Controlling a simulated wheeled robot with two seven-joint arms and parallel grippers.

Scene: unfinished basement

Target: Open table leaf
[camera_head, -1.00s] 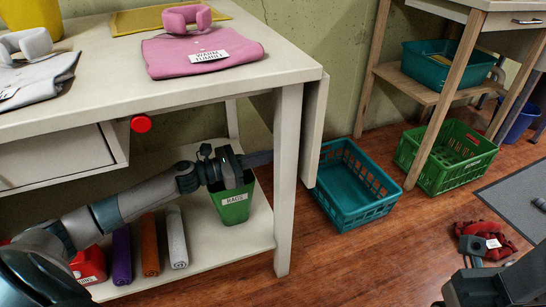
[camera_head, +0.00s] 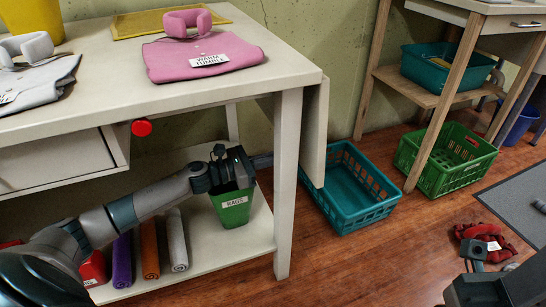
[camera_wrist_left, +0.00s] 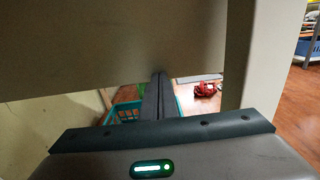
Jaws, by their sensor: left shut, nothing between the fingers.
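The table leaf (camera_head: 314,125) is a pale panel hanging down from the table's right edge, its lower edge tilted slightly outward. In the left wrist view the leaf (camera_wrist_left: 100,45) fills the upper part. My left gripper (camera_head: 262,160) is under the tabletop, behind the front leg. Its shut, empty fingers (camera_wrist_left: 157,100) reach toward the leaf's inner face, with tips at or very near its lower edge; contact is unclear. The white table (camera_head: 200,105) stands at left.
The front table leg (camera_head: 287,190) is close beside my left gripper. A green rags bin (camera_head: 234,208) stands below it on the shelf. A teal basket (camera_head: 345,215) sits on the floor beyond the leaf. Pink cloth (camera_head: 200,62) lies on the tabletop.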

